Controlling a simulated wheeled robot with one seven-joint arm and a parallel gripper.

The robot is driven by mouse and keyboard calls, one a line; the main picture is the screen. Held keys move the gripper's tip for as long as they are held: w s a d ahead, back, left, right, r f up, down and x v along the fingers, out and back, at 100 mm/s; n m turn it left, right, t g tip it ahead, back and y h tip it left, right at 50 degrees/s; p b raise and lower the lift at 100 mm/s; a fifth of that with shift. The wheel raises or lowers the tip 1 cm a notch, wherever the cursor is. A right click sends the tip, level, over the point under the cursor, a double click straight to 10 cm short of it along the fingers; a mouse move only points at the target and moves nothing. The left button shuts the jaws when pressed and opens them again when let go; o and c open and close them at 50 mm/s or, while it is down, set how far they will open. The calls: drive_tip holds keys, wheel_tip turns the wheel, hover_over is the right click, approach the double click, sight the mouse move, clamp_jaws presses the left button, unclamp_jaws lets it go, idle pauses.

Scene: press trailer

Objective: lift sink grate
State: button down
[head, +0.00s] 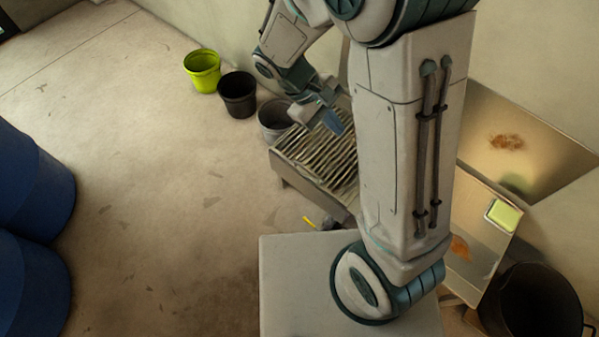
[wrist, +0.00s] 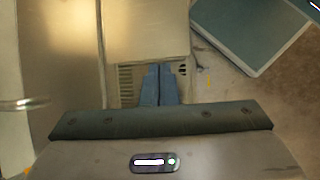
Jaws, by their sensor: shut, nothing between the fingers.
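The sink grate (head: 300,158), a slatted metal panel, lies on top of a low metal sink unit in the head view. My arm hides its right part. My gripper (head: 334,123) is over its far part, with blue fingers pointing down. In the wrist view my gripper (wrist: 159,68) is shut, its fingers side by side with nothing between them. Small parts of the slatted grate (wrist: 125,78) show on both sides of the fingers. I cannot tell whether the fingertips touch the grate.
Green (head: 202,72), black (head: 238,95) and grey (head: 275,120) buckets stand along the wall behind the grate. A sponge (head: 504,215) lies on the metal top at right, near a large black bin (head: 538,302). Blue barrels (head: 32,185) stand at left. The floor between is mostly clear.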

drive_tip(key=w+a+f+n+t+h+b, duration=0.15)
drive_tip(key=a+f+n+t+b, duration=0.4)
drive_tip(key=f, duration=0.85)
drive_tip(key=w+a+f+n+t+h+b, duration=0.1)
drive_tip(key=a+f+n+t+h+b, duration=0.45)
drive_tip(key=f, duration=0.95)
drive_tip(key=w+a+f+n+t+y+b, duration=0.1)
drive_tip(key=a+f+n+t+b, duration=0.3)
drive_tip(key=f+n, duration=0.7)
drive_tip(key=w+d+f+m+b, duration=0.2)
drive_tip(key=w+d+f+m, duration=0.1)
drive_tip(key=w+d, duration=0.3)
drive_tip(key=shift+w+d+b, duration=0.25)
drive_tip(key=shift+d+b, duration=0.05)
drive_tip(key=shift+d, duration=0.75)
drive_tip(key=shift+r, duration=0.1)
